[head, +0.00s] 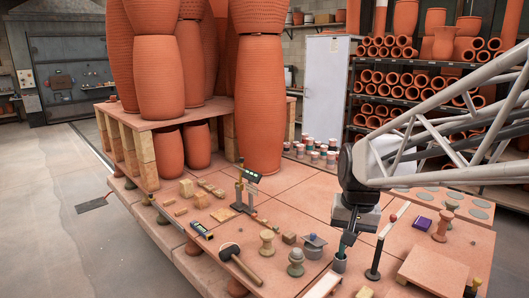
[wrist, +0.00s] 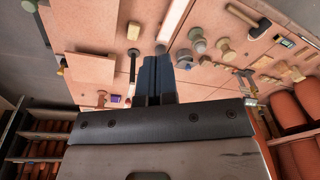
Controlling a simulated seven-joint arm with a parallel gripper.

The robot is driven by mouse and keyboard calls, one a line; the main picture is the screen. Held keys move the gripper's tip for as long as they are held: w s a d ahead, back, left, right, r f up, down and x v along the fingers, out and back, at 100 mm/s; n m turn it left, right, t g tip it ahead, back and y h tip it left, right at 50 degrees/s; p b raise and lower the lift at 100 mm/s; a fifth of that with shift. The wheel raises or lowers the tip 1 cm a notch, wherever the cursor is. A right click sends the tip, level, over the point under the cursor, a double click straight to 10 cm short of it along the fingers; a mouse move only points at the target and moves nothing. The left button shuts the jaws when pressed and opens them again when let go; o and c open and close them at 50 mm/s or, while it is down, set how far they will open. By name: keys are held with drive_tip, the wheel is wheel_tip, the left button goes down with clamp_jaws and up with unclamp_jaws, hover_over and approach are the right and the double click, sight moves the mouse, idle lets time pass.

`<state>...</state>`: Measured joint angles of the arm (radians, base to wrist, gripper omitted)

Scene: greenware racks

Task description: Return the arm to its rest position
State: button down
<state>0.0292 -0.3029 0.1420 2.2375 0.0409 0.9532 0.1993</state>
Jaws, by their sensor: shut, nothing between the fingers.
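My gripper (head: 347,242) hangs from my arm above the front right of the tiled terracotta table (head: 300,200). In the wrist view its two dark fingers (wrist: 157,76) are together with nothing between them. In the head view the fingertips overlap a small grey cup (head: 340,263); whether they touch it I cannot tell.
A mallet (head: 240,262), wooden blocks, spools and a height gauge (head: 243,190) stand left of my gripper. A black stand (head: 375,258), a purple box (head: 422,223) and a flat board (head: 432,270) lie right. Tall pots (head: 260,100) rise behind.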

drive_tip(key=s+f+n+t, duration=0.1)
drive_tip(key=s+n, duration=0.1)
drive_tip(key=s, duration=1.6)
drive_tip(key=shift+s+a+f+n+h, duration=0.2)
drive_tip(key=shift+s+n+h, duration=0.1)
drive_tip(key=shift+s, duration=0.1)
drive_tip(key=shift+w+r, duration=0.1)
drive_tip(key=w+d+r+m+g, duration=0.1)
drive_tip(key=w+r+m, duration=0.1)
drive_tip(key=w, duration=1.4)
drive_tip(key=w+r+m+g, duration=0.2)
drive_tip(key=w, duration=1.4)
drive_tip(key=w+d+f+m, duration=0.1)
drive_tip(key=w+f, duration=0.5)
drive_tip(key=w, duration=0.4)
drive_tip(key=w+d+f+m+g+y, duration=0.1)
drive_tip(key=w+f+m, duration=0.1)
drive_tip(key=w+f, duration=0.4)
drive_tip(key=w+d+f+m+g, duration=0.1)
drive_tip(key=w+f, duration=0.6)
drive_tip(key=w, duration=0.9)
drive_tip(key=shift+m+y, duration=0.3)
drive_tip(key=shift+y, duration=0.1)
